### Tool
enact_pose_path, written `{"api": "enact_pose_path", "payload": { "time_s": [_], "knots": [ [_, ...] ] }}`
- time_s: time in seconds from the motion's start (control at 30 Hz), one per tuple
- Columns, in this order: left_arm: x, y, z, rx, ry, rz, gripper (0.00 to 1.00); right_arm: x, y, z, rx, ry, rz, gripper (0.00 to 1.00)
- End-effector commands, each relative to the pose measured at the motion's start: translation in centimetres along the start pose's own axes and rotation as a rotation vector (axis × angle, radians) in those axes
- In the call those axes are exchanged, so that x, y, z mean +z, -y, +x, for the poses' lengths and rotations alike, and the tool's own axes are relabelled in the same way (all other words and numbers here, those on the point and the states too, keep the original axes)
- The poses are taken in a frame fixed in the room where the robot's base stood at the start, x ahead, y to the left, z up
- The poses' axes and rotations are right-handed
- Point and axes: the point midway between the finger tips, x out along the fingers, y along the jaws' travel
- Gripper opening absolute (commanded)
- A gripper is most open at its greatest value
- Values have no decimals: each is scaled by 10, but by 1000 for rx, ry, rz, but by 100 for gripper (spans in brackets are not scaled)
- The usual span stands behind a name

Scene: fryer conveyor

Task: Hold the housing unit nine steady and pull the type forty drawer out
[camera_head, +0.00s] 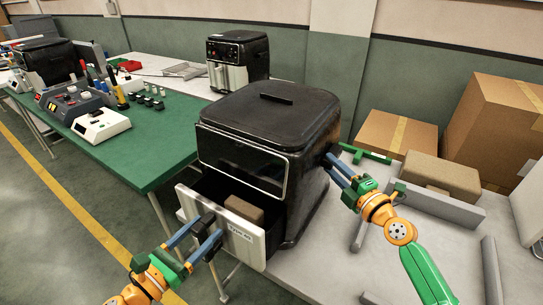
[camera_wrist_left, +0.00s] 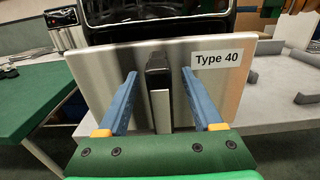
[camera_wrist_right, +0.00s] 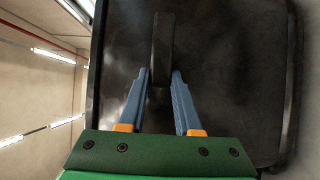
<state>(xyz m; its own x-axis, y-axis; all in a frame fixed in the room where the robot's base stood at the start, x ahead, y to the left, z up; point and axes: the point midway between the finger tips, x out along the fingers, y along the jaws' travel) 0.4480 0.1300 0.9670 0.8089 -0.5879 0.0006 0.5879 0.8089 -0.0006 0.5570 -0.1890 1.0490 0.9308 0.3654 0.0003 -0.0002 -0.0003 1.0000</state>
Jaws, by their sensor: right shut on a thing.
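The housing unit (camera_head: 270,112) is a black, rounded appliance on the grey table. Its drawer (camera_head: 262,247) has a pale metal front labelled "Type 40" and stands partly pulled out, with a brown block (camera_head: 244,209) inside. In the left wrist view the drawer front (camera_wrist_left: 95,85) fills the middle, with an upright dark handle (camera_wrist_left: 158,70). My left gripper (camera_head: 207,230) is open in front of the drawer, its fingers spread either side of the handle. My right gripper (camera_head: 333,168) is shut on the dark side handle (camera_wrist_right: 163,45) of the housing.
A green-topped table (camera_head: 160,145) at left holds devices and small parts. A second black unit (camera_head: 238,55) stands behind. Cardboard boxes (camera_head: 398,135) and a brown block (camera_head: 440,175) are at right, near grey rails (camera_head: 435,205). Floor in front of the drawer is clear.

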Motion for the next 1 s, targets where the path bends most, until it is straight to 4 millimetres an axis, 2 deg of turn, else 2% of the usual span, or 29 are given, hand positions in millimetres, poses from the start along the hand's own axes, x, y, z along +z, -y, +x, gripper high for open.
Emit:
{"api": "enact_pose_path", "payload": {
  "time_s": [0.03, 0.1, 0.43, 1.0],
  "knots": [
    [-2, 0, 0, 1, -4, 0, 70, 0, 1, 0, -2, -1, 0, 0],
    [-2, 0, 0, 1, -4, 0, 87, 0, 1, 0, -2, -1, 0, 0],
    [-1, 0, -3, 1, -3, -1, 87, 0, 1, 0, -2, -1, 0, 0],
    [-1, 0, -58, 0, -2, -1, 87, 0, 1, 0, -2, -1, 0, 0]
  ]
}}
